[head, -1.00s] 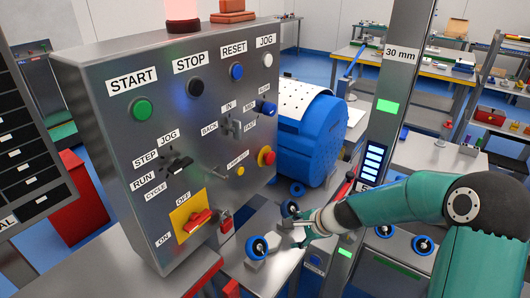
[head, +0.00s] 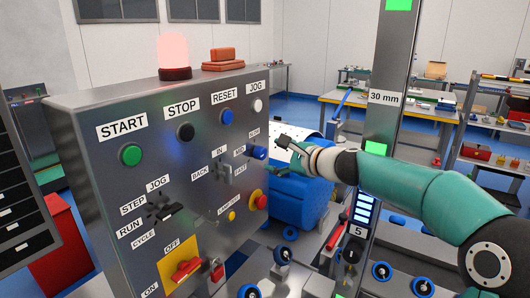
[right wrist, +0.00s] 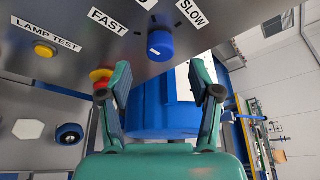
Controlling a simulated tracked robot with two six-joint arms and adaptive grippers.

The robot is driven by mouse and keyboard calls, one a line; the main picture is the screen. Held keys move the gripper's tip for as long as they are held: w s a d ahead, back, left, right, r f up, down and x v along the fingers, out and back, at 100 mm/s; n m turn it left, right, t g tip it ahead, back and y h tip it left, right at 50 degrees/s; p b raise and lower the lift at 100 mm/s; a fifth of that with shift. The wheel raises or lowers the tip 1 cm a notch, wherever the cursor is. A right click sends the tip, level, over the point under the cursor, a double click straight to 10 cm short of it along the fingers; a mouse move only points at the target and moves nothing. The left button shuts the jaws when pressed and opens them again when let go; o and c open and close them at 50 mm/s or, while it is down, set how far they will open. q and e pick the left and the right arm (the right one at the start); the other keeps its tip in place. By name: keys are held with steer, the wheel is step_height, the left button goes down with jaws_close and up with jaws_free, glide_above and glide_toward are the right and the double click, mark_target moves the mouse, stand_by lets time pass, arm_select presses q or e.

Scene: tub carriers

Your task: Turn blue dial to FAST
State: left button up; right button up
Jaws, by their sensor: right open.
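The blue dial (head: 258,152) sticks out of the right part of the grey control panel (head: 95,190), among the SLOW, MID and FAST labels. In the right wrist view the dial (right wrist: 160,45) is beyond the fingertips, between the FAST label (right wrist: 108,21) and the SLOW label (right wrist: 193,13). I cannot tell for sure which label it points at. My right gripper (head: 285,143) is open and empty, just right of the dial and apart from it. In the right wrist view its two fingers (right wrist: 159,92) are spread wide. My left gripper is not in view.
A red-and-yellow stop button (head: 258,200) and a yellow lamp-test button (head: 231,216) sit below the dial. A lever (head: 224,172) is to its left. A blue drum (head: 300,197) stands behind the gripper, and a metal post (head: 385,110) rises to the right.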

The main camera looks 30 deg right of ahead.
mark_target(262, 156)
steer(key=p+x, duration=0.1)
steer(key=x, duration=0.4)
steer(key=shift+w+f, duration=0.1)
steer(key=shift+w, duration=0.2)
steer(key=c, duration=1.1)
steer(key=shift+f+b, duration=0.2)
steer(key=shift+b, duration=0.3)
steer(key=shift+c, duration=0.2)
steer(key=n+b, duration=0.1)
steer(key=b, duration=0.2)
steer(key=n+t+b, duration=0.1)
steer(key=b, duration=0.3)
steer(key=f+n+h+b, duration=0.1)
steer(key=b, duration=0.3)
steer(key=shift+a+n+t, duration=0.2)
steer(key=shift+n+t, duration=0.1)
steer(key=shift+n, duration=0.1)
steer(key=shift+r+n+b, duration=0.25)
steer(key=shift+n+b, duration=0.05)
